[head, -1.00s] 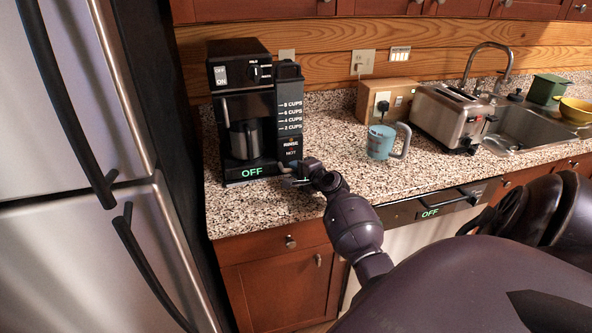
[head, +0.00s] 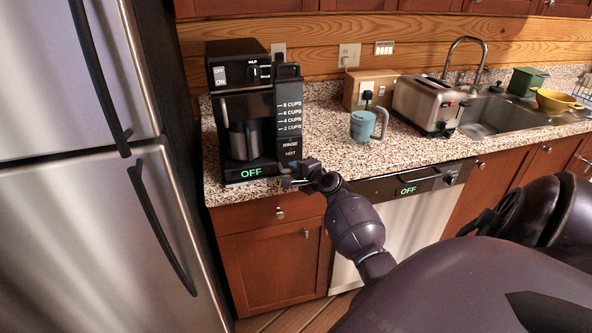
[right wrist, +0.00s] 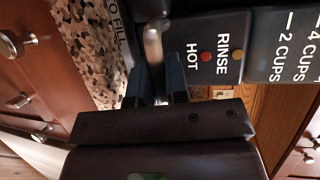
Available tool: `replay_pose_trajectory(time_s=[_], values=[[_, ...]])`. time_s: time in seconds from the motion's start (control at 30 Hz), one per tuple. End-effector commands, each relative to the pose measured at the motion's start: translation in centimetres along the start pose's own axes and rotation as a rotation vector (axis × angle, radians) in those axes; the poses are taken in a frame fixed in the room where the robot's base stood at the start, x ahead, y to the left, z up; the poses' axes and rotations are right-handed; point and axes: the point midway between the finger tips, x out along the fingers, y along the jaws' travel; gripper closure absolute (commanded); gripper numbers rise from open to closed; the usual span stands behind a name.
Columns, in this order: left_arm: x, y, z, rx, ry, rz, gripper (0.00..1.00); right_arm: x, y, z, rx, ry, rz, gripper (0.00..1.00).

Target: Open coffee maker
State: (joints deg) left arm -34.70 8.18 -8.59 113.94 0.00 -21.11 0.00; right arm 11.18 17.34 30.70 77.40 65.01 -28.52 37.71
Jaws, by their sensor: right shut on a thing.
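The black coffee maker (head: 215,100) stands upright on the speckled counter, with a metal carafe (head: 243,140) inside it and a lit green "OFF" sign (head: 250,172) on its base. My right gripper (head: 288,182) is at the lower right front of the coffee maker. In the right wrist view its two fingers (right wrist: 158,88) are shut on a short metal lever (right wrist: 153,45) beside the panel (right wrist: 222,45) marked "RINSE" and "HOT". The far end of the lever is hidden in shadow. My left gripper is not in view.
The steel fridge (head: 120,60) stands close on the left. A blue mug (head: 362,126), a toaster (head: 425,103) and a sink (head: 490,118) are to the right on the counter (head: 330,150). A dishwasher (head: 385,225) is below, with free counter before the mug.

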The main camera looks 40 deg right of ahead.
Motion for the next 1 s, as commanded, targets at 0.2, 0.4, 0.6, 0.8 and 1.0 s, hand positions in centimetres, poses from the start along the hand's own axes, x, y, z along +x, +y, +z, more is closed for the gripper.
replay_pose_trajectory(time_s=[0.2, 0.4, 0.6, 0.8, 1.0], values=[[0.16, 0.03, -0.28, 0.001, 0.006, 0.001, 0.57, 0.01, -0.01, 0.06, 0.000, -0.002, 0.000, 1.00], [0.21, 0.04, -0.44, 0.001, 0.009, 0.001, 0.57, 0.01, -0.02, 0.06, 0.000, -0.002, 0.000, 1.00], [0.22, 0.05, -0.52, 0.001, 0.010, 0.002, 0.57, 0.02, -0.03, 0.05, 0.000, -0.001, 0.000, 0.82], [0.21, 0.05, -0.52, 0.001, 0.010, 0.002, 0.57, 0.02, -0.04, 0.04, 0.000, -0.001, -0.001, 0.61], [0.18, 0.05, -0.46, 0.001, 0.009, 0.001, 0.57, -0.01, -0.05, 0.02, 0.000, 0.000, -0.001, 0.61]])
